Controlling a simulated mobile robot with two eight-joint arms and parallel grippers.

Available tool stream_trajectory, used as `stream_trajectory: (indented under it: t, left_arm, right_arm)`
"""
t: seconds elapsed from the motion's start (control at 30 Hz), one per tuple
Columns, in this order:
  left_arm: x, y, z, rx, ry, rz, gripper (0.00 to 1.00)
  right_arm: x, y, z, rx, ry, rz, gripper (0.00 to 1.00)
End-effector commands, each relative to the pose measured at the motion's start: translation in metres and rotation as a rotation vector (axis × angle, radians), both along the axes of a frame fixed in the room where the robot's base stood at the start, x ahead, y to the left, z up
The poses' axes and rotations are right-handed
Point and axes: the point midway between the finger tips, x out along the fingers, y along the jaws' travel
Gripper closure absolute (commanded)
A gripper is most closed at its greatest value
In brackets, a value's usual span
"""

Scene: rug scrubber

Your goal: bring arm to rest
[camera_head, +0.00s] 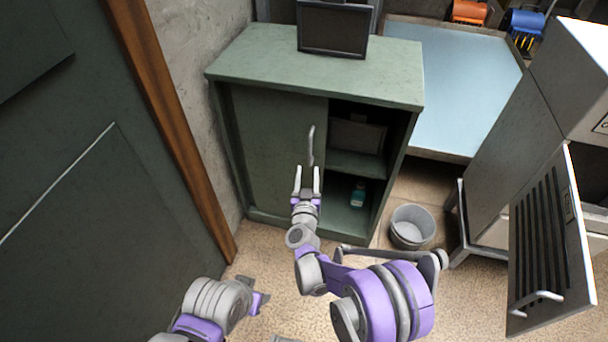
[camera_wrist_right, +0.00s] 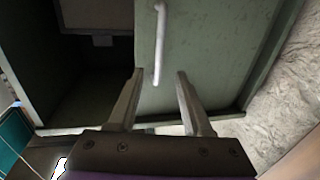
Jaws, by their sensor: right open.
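My right gripper (camera_head: 307,181) is open and empty in front of the green cabinet (camera_head: 275,60). Its two fingers point at the sliding door (camera_head: 270,140), just below the door's vertical metal handle (camera_head: 311,146). In the right wrist view the handle (camera_wrist_right: 159,45) lies ahead of and between the open fingers (camera_wrist_right: 157,85), and I see no contact. The cabinet's right half is open. My left arm (camera_head: 215,305) shows at the bottom left of the head view; its jaw state is unclear there.
A bottle (camera_head: 357,194) stands on the cabinet's lower shelf. A grey bucket (camera_head: 411,227) is on the floor right of the cabinet. A vented metal door (camera_head: 550,240) hangs open at the right. A dark green door (camera_head: 90,190) is at the left. A monitor (camera_head: 333,28) sits on top.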

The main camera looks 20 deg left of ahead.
Motion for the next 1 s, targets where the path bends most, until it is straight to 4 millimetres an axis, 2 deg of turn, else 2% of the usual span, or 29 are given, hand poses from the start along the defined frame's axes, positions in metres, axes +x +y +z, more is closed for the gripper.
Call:
stream_trajectory:
  t: [0.7,0.87,1.0]
  left_arm:
    - [0.0,0.0,0.0,0.0,0.0,0.0,0.5]
    - [0.0,0.0,0.0,0.0,0.0,0.0,0.5]
    - [0.0,0.0,0.0,0.0,0.0,0.0,0.5]
  right_arm:
    - [0.001,-0.004,0.002,-0.001,0.003,0.004,0.5]
    - [0.001,-0.021,0.028,-0.008,0.034,0.05,0.5]
    - [-0.01,-0.052,0.062,-0.023,0.117,0.124,0.5]
